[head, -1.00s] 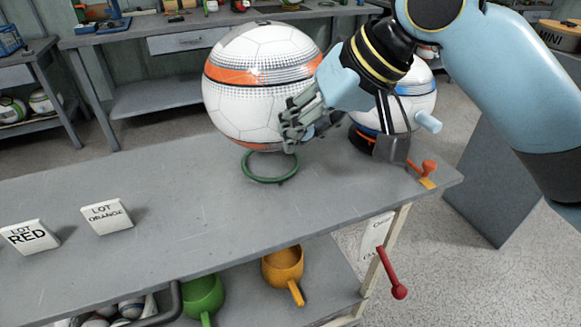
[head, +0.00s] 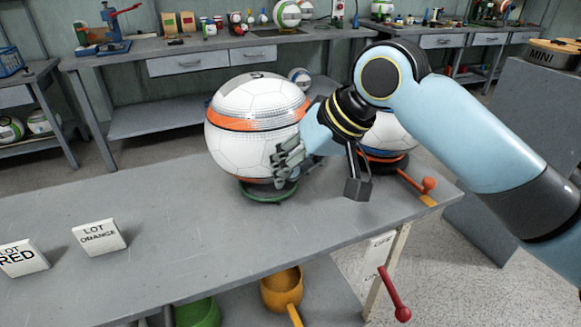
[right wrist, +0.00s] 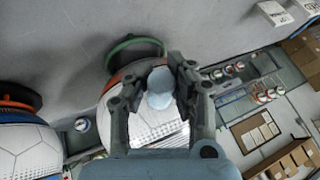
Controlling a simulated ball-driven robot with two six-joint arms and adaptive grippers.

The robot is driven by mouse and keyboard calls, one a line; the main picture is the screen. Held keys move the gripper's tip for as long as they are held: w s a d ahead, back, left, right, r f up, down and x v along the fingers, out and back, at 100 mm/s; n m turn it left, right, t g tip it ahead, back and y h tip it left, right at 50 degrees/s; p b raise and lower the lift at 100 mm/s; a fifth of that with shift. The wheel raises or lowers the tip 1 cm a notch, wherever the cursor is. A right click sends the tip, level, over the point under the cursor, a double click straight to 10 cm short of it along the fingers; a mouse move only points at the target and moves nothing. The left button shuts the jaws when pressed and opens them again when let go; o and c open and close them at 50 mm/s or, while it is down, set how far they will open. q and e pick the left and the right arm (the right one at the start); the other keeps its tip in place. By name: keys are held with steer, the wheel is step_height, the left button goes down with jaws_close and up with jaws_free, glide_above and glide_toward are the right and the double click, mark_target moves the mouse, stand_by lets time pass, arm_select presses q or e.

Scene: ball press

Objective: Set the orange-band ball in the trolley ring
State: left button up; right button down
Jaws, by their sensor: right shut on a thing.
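The orange-band ball (head: 255,142), white with orange bands, is upright over the green ring (head: 267,195) on the grey trolley top (head: 150,225). Its underside meets or nearly meets the ring; I cannot tell whether it rests on it. My right gripper (head: 287,160) is shut on the ball's right side. In the right wrist view its fingers (right wrist: 158,85) close around a light blue knob (right wrist: 160,88) in front of the ball (right wrist: 145,125). The green ring (right wrist: 132,43) shows partly there, beside the ball. My left gripper is not in view.
A blue-band ball (head: 390,135) stands to the right, partly behind my right arm. An orange-handled lever (head: 427,186) is at the top's right end, a red lever (head: 393,290) below. Signs LOT ORANGE (head: 98,238) and LOT RED (head: 20,259) stand left. The middle is clear.

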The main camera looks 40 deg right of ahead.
steer(key=c, duration=1.2)
jaws_free()
steer(key=shift+f, duration=0.1)
steer(key=shift+o, duration=0.2)
steer(key=shift+s+d+r, duration=0.1)
steer(key=shift+r, duration=0.35)
steer(key=p+v, duration=0.4)
steer(key=v, duration=0.7)
steer(key=shift+s+r, duration=0.15)
